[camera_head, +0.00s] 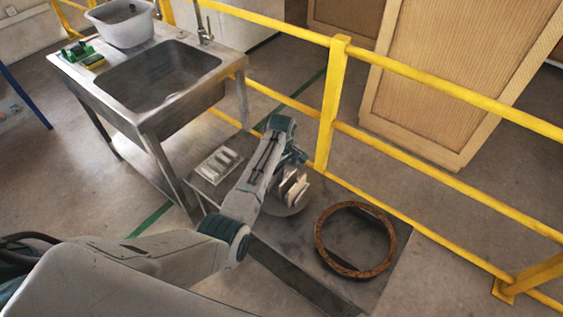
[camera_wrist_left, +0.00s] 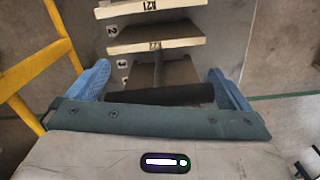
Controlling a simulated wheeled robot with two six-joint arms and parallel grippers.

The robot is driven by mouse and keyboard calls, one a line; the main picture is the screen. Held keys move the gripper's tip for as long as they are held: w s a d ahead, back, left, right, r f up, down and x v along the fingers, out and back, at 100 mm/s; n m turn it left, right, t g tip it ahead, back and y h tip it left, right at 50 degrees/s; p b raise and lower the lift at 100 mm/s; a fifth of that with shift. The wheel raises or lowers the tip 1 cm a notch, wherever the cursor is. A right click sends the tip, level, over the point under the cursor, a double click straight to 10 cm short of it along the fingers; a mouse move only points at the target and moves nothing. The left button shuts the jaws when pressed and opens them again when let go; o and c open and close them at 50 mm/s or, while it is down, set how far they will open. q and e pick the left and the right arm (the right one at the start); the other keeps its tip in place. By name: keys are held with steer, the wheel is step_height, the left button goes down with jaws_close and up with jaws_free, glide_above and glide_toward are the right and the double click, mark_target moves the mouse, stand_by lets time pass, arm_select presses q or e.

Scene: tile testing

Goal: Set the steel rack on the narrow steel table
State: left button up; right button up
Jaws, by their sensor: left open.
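The steel rack (camera_wrist_left: 158,72) carries several pale tiles with numbered edges. They show at the top middle of the left wrist view, and the tiles (camera_head: 293,189) also show at the centre of the head view. My left gripper (camera_wrist_left: 160,88) is open, its blue fingers wide apart on either side of a dark bar (camera_wrist_left: 160,95), apparently the rack's handle. In the head view my left gripper (camera_head: 291,155) is just above the tiles and partly hides the rack. The narrow steel table (camera_head: 390,282) is low and lies beneath. I cannot tell whether the rack touches it.
A steel sink table (camera_head: 135,105) stands at left. A yellow railing (camera_head: 329,110) runs close behind.

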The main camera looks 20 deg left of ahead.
arm_select(q)
step_height(320, 180, up, 12)
steer(key=shift+f+b, duration=0.1)
steer(key=shift+b, duration=1.05)
